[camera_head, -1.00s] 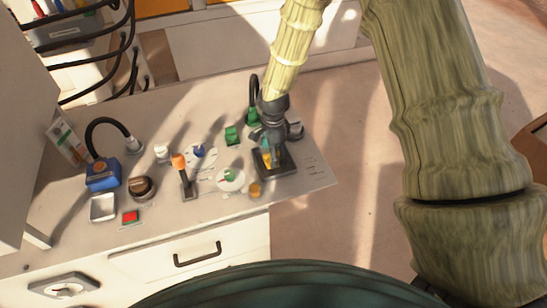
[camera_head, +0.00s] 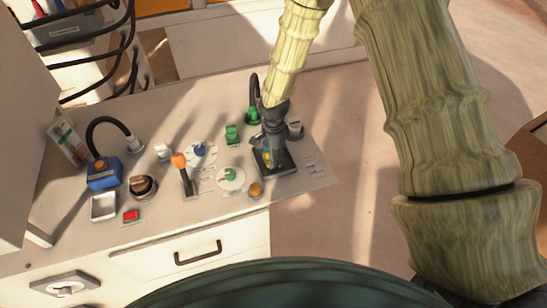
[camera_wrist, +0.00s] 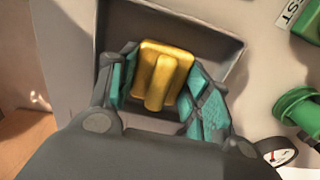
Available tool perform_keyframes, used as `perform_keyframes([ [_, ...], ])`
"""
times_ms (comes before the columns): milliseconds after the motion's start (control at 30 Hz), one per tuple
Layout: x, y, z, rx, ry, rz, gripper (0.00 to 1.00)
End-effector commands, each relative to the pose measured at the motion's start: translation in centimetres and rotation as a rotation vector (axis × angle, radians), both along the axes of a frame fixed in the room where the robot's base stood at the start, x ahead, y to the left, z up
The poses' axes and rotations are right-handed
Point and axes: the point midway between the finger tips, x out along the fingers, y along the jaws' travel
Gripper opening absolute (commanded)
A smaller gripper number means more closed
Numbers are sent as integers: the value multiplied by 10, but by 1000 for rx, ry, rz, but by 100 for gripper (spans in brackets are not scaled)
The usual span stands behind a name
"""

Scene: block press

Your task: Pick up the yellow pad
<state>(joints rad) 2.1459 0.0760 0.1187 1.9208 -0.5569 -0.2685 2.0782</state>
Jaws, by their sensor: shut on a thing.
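The yellow pad (camera_wrist: 174,60) shows in the wrist view as a square plate with a raised bar on top. My gripper (camera_wrist: 160,88) has its teal fingers on the pad's left and right sides, shut on it. A dark square tray (camera_wrist: 215,36) lies under and around the pad; I cannot tell whether the pad still touches it. In the head view my gripper (camera_head: 269,150) is over the dark tray (camera_head: 288,168) near the counter's right end. Only a small part of the yellow pad (camera_head: 267,158) shows there, mostly hidden by the gripper.
A green-based black hose (camera_head: 253,115) stands behind the tray. A small grey-topped item (camera_head: 296,130) is close on the right, and a yellow-brown knob (camera_head: 255,189) is in front. An orange-topped lever (camera_head: 180,161) and dials stand left. The counter's right edge is near.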

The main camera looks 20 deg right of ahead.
Motion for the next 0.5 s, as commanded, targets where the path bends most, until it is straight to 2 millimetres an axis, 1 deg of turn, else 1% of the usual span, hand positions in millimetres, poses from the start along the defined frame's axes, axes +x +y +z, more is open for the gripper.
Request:
perform_keyframes([
  [167,0,0,1,0,0,0,25],
  [267,0,0,6,0,-1,0,25],
  [367,1,0,15,-1,-2,0,25],
  [500,1,0,34,0,-3,-1,25],
])
